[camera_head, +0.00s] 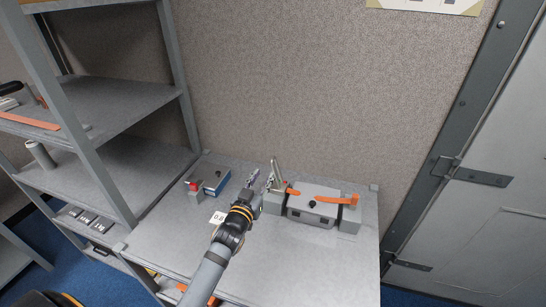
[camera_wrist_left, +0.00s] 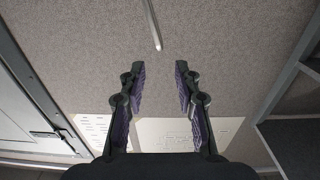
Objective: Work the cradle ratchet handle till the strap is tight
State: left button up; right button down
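The grey cradle (camera_head: 312,212) sits at the right of the bench with an orange strap (camera_head: 322,194) across its top. The ratchet handle (camera_head: 276,171) stands up, slightly tilted, at the cradle's left end. My left gripper (camera_head: 261,179) is open and empty, just left of the handle. In the left wrist view its fingers (camera_wrist_left: 160,70) are spread, and the grey tip of a rod, probably the handle (camera_wrist_left: 154,25), shows beyond them, apart from both pads. My right gripper is out of view. My left gripper and wrist hide part of the bench.
The bench top (camera_head: 290,255) is clear in front of the cradle. Grey shelving (camera_head: 90,105) rises at the left, a wall (camera_head: 310,90) stands behind, and a grey door (camera_head: 490,190) is at the right.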

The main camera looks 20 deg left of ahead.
aim_at(273, 158)
pick_arm(q)
jog(key=w+p, duration=0.2)
jog(key=w, duration=0.7)
jog(key=shift+w+a+p, duration=0.15)
jog(key=shift+w+p, duration=0.1)
jog(key=shift+p, duration=0.15)
jog(key=shift+w+f, duration=0.1)
jog(key=shift+w, duration=0.35)
jog(key=shift+c, duration=0.2)
grip_shut()
